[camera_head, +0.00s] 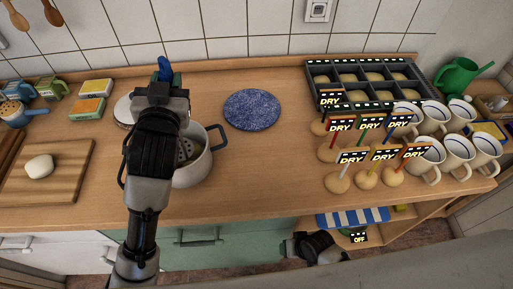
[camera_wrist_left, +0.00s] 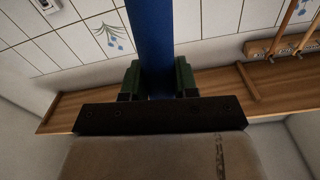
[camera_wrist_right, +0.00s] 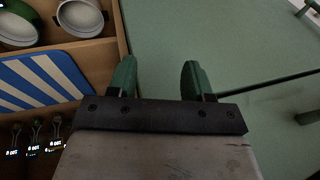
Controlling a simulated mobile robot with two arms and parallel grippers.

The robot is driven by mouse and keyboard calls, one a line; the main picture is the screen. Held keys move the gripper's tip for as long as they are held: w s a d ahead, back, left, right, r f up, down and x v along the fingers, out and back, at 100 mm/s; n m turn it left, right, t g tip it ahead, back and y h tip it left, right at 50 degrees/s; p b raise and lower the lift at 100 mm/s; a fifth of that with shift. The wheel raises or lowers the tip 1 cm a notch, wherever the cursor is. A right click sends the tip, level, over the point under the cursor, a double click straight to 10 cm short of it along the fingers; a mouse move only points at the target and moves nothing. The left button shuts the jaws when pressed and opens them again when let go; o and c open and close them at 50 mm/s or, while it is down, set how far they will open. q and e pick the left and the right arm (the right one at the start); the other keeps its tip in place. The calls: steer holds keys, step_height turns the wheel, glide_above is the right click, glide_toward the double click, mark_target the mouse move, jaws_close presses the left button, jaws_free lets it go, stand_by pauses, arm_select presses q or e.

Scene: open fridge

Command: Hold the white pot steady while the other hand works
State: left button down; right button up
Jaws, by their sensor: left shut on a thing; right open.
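The white pot (camera_head: 196,170) stands on the wooden counter with a dark side handle showing at its right. My left arm covers its left part. A grey perforated piece (camera_head: 183,150) shows in the pot's opening. My left gripper (camera_head: 166,76) is above and behind the pot, not on its rim or visible handle. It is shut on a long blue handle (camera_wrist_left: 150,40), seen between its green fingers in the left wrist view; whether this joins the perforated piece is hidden. My right gripper (camera_wrist_right: 160,78) is open and empty, low in front of the counter.
A blue speckled plate (camera_head: 251,110) lies right of the pot. Several mugs (camera_head: 428,153), round pieces with "DRY" tags and a dark compartment tray (camera_head: 318,82) fill the right. A cutting board (camera_head: 68,180) is at left. A striped blue-white cloth (camera_wrist_right: 38,82) lies on the shelf below.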

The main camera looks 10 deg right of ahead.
mark_target(221, 145)
arm_select(q)
steer(key=shift+r, duration=0.1)
arm_select(e)
steer(key=s+a+r+g+y, duration=0.1)
steer(key=a+r+y, duration=0.1)
steer(key=a+r, duration=0.6)
steer(key=s+a+r+g+y, duration=0.1)
steer(key=s+a+r+y, duration=0.15)
steer(key=r, duration=0.95)
steer(key=w+r+m+t, duration=0.1)
steer(key=w+r+m, duration=0.1)
steer(key=w+r, duration=0.1)
steer(key=w+a+r+m+t, duration=0.1)
steer(key=w+r+m, duration=0.1)
steer(key=w+r, duration=0.1)
steer(key=w+r+m+t, duration=0.1)
steer(key=w+r, duration=0.2)
steer(key=w, duration=0.1)
steer(key=shift+w+a+r+m+t+y, duration=0.15)
steer(key=shift+w+r+m+t+y, duration=0.15)
steer(key=shift+m+y, duration=0.1)
steer(key=w+d+r+m+t, duration=0.2)
steer(key=w+r+m+t, duration=0.25)
steer(key=w+r, duration=0.25)
steer(key=shift+m+g, duration=0.25)
steer(key=shift+g, duration=0.1)
steer(key=x, duration=1.1)
steer(key=shift+w+a+f, duration=0.1)
steer(key=shift+a+f, duration=0.05)
steer(key=shift+a, duration=0.15)
